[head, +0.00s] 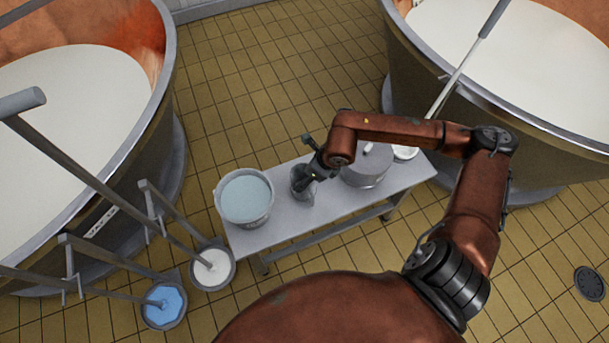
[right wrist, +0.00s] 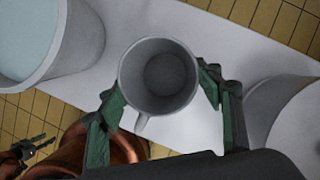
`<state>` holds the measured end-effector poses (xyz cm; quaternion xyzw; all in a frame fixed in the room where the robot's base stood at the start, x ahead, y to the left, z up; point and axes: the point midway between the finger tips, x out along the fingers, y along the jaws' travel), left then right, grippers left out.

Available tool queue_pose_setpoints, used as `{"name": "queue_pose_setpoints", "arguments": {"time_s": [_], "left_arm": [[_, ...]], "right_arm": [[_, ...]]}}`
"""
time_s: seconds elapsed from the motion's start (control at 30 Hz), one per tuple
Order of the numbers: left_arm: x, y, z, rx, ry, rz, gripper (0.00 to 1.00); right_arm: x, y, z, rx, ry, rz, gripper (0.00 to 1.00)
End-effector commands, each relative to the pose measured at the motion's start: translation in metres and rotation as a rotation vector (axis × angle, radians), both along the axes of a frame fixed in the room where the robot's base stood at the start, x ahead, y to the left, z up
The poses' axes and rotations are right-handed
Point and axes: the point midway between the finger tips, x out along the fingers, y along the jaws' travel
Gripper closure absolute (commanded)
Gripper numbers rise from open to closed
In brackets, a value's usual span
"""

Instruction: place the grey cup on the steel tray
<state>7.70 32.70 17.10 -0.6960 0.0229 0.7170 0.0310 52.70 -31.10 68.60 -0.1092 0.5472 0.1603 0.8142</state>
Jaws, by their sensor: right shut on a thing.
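The grey cup (head: 299,188) is over the white bench between a bucket and a lidded pot. In the right wrist view the cup (right wrist: 160,72) is seen from above, empty, with its handle toward the wrist. My right gripper (head: 306,177) is shut on the cup, one green-padded finger on each side in the right wrist view (right wrist: 161,87). I cannot tell whether the cup touches the bench. I cannot make out a separate steel tray. A small dark pronged part, apparently my left gripper (right wrist: 27,150), shows at the lower left of the right wrist view.
The white bench (head: 322,211) holds a bucket of pale liquid (head: 245,197), a lidded pot (head: 366,167) and a white bowl (head: 405,153). Two buckets (head: 212,268) (head: 164,304) stand on the floor at left. Copper vats rise at left (head: 158,120) and right (head: 430,75).

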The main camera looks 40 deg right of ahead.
Motion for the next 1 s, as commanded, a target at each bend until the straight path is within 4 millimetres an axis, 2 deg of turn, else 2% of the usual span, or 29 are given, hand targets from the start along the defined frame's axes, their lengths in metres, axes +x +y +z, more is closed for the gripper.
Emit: {"name": "queue_pose_setpoints", "arguments": {"time_s": [0.4,0.43,0.67,1.0], "left_arm": [[0.0044,-0.0004,0.0024,0.000,-0.001,0.002,0.60],[0.0054,-0.0004,0.0031,0.000,-0.003,0.002,0.60],[0.0049,-0.0006,0.0027,0.000,-0.002,0.002,0.60],[0.0058,-0.0006,0.0038,0.000,-0.005,0.001,0.60]], "right_arm": [[0.0002,0.0001,-0.0038,0.000,-0.001,0.000,0.81],[0.0001,0.0000,-0.0032,0.000,-0.001,0.000,0.38],[0.0000,0.0000,-0.0029,0.000,-0.001,0.000,0.22],[0.0001,-0.0002,-0.0005,0.000,-0.001,0.000,0.22]]}}
